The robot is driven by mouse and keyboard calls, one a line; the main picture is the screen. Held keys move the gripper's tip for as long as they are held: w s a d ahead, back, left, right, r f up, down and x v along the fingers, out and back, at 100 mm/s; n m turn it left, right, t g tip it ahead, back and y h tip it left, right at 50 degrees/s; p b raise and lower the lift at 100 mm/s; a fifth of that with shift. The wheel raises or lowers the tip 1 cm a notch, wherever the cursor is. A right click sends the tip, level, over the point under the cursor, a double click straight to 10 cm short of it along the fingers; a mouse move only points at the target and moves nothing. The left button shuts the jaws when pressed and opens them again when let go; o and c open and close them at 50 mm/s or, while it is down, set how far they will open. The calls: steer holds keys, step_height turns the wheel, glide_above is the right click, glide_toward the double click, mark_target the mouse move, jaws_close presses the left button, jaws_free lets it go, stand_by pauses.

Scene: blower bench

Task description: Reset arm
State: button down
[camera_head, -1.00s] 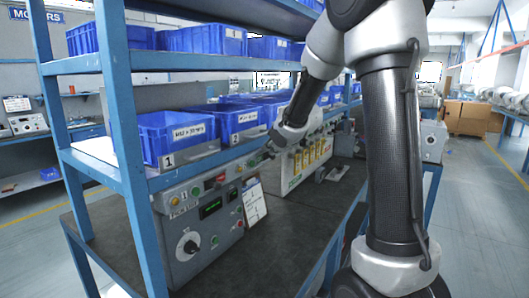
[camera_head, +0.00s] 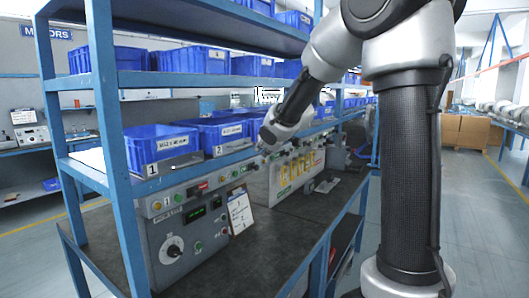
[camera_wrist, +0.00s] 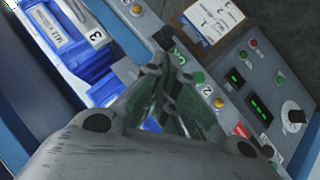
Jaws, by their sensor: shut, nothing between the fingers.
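My gripper (camera_head: 263,147) is at the end of my raised, bent arm, in front of the blue shelf rack and above the grey control panel. In the wrist view its fingers (camera_wrist: 172,68) are together and hold nothing. The control panel (camera_head: 190,238) has a dial, buttons and green displays; in the wrist view it (camera_wrist: 278,70) lies at the right, beyond the fingers. A blue bin (camera_wrist: 60,50) with a label and a number 3 is at the left there. How far the fingertips are from the panel and bins cannot be told.
The rack's blue post (camera_head: 118,150) and shelves with blue bins (camera_head: 160,140) stand close left of my gripper. A clipboard (camera_head: 240,212) leans by the panel on the dark bench top (camera_head: 245,262). Cardboard boxes (camera_head: 465,138) stand far right. The floor at right (camera_head: 490,230) is clear.

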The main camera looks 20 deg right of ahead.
steer(key=s+d+f+m+g+h, duration=0.2)
steer(key=s+d+f+m+g, duration=0.25)
steer(key=s+f, duration=0.45)
steer(key=s+a+r+m+g, duration=0.1)
steer(key=s+r+m, duration=0.1)
steer(key=s, duration=1.3)
steer(key=s+a+r+m+g+y, duration=0.1)
steer(key=s+r+m, duration=0.1)
steer(key=s, duration=1.3)
steer(key=shift+s+r+m, duration=0.25)
steer(key=shift+r+m, duration=0.15)
steer(key=shift+m, duration=0.25)
steer(key=shift+a, duration=0.1)
